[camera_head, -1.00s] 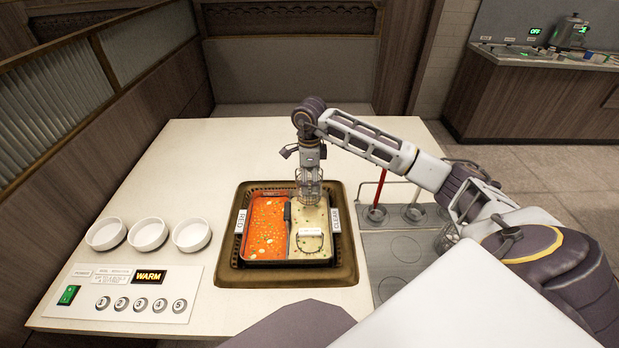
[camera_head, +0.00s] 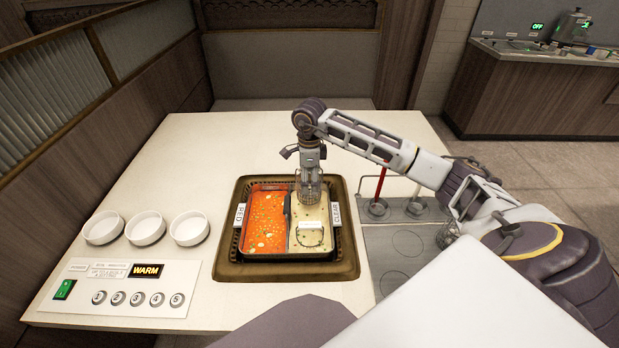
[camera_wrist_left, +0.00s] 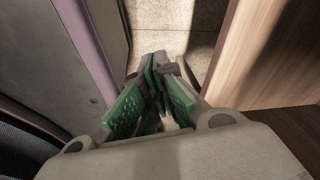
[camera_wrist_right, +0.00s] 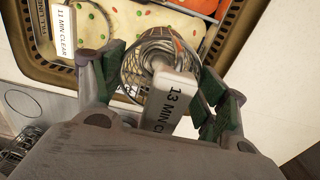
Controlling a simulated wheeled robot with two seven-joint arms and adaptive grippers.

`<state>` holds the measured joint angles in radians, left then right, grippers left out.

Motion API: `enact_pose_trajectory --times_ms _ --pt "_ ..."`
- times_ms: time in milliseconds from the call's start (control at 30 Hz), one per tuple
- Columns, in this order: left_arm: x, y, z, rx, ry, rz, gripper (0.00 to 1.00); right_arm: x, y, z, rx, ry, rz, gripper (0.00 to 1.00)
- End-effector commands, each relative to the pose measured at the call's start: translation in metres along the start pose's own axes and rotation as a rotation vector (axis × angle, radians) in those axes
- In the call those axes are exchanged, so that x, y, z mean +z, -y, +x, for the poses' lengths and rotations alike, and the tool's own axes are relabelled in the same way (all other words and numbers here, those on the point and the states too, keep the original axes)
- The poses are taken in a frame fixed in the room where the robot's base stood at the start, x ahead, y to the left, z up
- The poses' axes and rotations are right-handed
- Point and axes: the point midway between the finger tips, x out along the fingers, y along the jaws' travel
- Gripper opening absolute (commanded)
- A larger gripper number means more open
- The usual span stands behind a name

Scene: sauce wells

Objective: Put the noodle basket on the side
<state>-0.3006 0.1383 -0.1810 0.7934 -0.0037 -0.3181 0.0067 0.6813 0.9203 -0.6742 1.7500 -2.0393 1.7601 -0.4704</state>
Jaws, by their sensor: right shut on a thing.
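My right gripper (camera_head: 309,170) is shut on the handle of a wire noodle basket (camera_head: 309,188). The basket hangs upright at the far end of the pale, clear broth (camera_head: 309,218); I cannot tell whether its bottom touches the broth. A second basket (camera_head: 310,236) stands in the near part of the clear broth, tagged "11 MIN CLEAR" in the right wrist view (camera_wrist_right: 62,32). My left gripper (camera_wrist_left: 155,75) looks shut and empty, away from the table.
Red broth (camera_head: 264,220) fills the pot's left half, and a dark ladle or divider piece (camera_head: 288,212) stands between. Wire holders (camera_head: 377,208) with a red handle (camera_head: 381,183) are right of the pot. White bowls (camera_head: 146,228) and a button panel (camera_head: 120,290) lie left.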

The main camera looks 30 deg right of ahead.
Motion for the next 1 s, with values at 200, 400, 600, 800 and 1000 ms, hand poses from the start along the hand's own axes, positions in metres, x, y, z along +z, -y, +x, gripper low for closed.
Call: enact_pose_trajectory --times_ms 200,400,600,800,1000 --pt "-0.011 0.0 0.002 -0.001 -0.013 -0.001 0.0 0.0 0.0 0.008 -0.001 0.0 0.0 0.44" --pt "-0.017 -0.002 0.003 0.002 -0.014 -0.003 0.0 0.0 0.0 0.014 -0.001 0.0 0.0 0.44" --pt "-0.02 -0.007 0.003 0.007 -0.018 -0.005 0.0 0.0 0.0 0.02 -0.001 0.0 0.001 0.44" --pt "-0.028 -0.011 0.004 0.011 -0.021 -0.008 0.0 0.0 0.001 0.027 -0.001 0.0 0.001 0.44" --pt "-0.044 -0.012 0.004 0.012 -0.039 -0.01 0.0 0.0 0.001 0.034 -0.001 0.0 0.001 0.44"
